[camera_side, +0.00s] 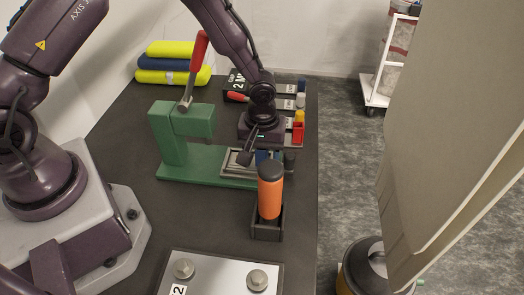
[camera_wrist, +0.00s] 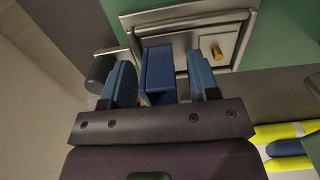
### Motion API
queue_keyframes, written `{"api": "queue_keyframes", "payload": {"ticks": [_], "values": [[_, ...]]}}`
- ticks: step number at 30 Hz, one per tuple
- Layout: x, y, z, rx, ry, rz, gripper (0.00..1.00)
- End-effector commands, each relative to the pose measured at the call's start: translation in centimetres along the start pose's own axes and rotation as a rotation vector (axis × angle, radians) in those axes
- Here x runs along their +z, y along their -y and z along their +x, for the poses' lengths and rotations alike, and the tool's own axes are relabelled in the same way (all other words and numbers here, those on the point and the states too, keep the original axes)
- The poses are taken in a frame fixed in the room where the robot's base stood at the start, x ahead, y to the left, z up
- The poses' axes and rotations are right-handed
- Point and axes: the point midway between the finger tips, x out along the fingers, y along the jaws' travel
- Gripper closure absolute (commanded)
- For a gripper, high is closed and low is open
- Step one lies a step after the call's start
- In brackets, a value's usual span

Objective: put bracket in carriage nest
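The blue bracket (camera_wrist: 158,75) stands between my gripper's two blue-padded fingers (camera_wrist: 160,80) in the wrist view, with a narrow gap visible on each side. The carriage nest (camera_wrist: 232,42), a grey metal frame with a brass pin, lies just beyond the fingertips. Whether the bracket rests in the nest cannot be told. In the side view my gripper (camera_side: 265,152) points down over the carriage (camera_side: 237,170) at the right end of the green press base (camera_side: 195,163). There the bracket is mostly hidden by the gripper.
The green press (camera_side: 170,130) with a red-handled lever (camera_side: 199,50) stands left of my gripper. An orange bottle (camera_side: 270,190) in a black holder (camera_side: 267,230) stands close in front. Coloured items line the bench's back right; a white plate (camera_side: 215,275) lies in front.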

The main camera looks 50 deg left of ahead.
Motion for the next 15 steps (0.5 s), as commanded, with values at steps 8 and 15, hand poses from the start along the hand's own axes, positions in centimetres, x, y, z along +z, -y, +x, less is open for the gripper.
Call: {"api": "queue_keyframes", "payload": {"ticks": [8, 15], "values": [[-0.1, 0.0, -2.0, 0.004, -0.001, -0.003, 0.45], [-0.2, 0.0, -7.2, 0.004, -0.003, -0.004, 0.45]]}}
